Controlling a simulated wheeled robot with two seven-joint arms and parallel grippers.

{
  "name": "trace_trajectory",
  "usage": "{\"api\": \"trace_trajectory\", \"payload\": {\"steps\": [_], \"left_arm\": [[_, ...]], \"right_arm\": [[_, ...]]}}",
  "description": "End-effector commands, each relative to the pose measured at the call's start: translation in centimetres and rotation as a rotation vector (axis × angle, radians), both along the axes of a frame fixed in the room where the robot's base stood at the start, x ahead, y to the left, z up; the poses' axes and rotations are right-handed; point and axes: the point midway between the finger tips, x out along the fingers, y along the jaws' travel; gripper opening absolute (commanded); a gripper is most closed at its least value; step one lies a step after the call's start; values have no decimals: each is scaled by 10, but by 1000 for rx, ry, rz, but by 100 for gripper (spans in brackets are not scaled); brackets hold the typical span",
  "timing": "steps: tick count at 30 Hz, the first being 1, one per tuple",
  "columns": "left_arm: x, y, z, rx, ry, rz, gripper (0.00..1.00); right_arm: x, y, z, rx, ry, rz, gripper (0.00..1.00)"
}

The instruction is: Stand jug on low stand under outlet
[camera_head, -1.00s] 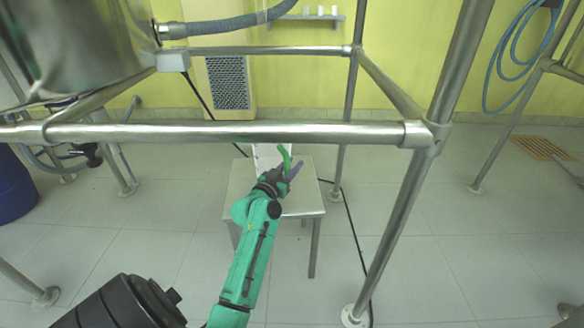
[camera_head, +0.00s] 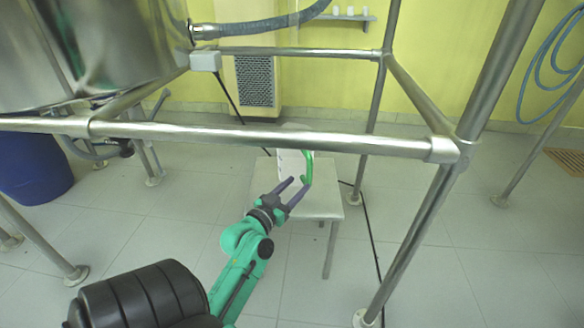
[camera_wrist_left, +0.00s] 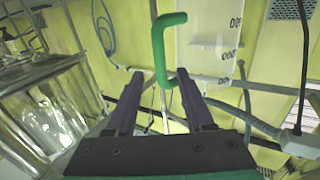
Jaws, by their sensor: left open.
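The white jug (camera_head: 291,172) with a green handle (camera_head: 309,168) stands upright on the low stand (camera_head: 325,208), a pale square-topped stool with metal legs. My left gripper (camera_head: 293,188) is open in front of the jug, its fingers near the lower part of the handle. In the left wrist view, the handle (camera_wrist_left: 159,52) shows beyond and between the tips of the open gripper (camera_wrist_left: 160,76), with nothing gripped. The jug's marked white wall (camera_wrist_left: 208,50) is behind it. My right gripper is not in view. I cannot clearly make out the outlet.
A steel frame bar (camera_head: 250,138) crosses in front of and above the stand, with an upright post (camera_head: 440,195) to the right. A steel vessel (camera_head: 95,45) hangs upper left. A blue drum (camera_head: 40,175) stands at left. A black cable runs behind the stand.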

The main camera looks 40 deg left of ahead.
Motion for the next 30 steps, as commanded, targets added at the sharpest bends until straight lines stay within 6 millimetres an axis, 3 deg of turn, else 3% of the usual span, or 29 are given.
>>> {"api": "trace_trajectory", "payload": {"steps": [4, 10, 12, 14, 17, 18, 21, 24, 27, 30], "left_arm": [[-13, -3, 0, -2, 0, -1, 53], [-15, -3, 0, -3, -1, -2, 53], [-13, -15, -10, -13, 17, -25, 53], [-10, -41, -30, -40, 57, -78, 53], [-17, -121, -86, -117, 172, -227, 53], [-27, -159, -109, -152, 224, -294, 53], [-68, -246, -155, -237, 345, -450, 53], [-107, -304, -178, -300, 424, -555, 53], [-126, -328, -185, -328, 455, -599, 53], [-127, -331, -185, -332, 458, -603, 53]], "right_arm": [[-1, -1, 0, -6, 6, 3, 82], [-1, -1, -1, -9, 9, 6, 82], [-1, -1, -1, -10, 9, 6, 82], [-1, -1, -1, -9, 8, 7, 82], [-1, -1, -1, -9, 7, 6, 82], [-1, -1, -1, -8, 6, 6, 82], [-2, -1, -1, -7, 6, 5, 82], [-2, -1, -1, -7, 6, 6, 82], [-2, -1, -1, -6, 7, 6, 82], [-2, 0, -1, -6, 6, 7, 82]]}}
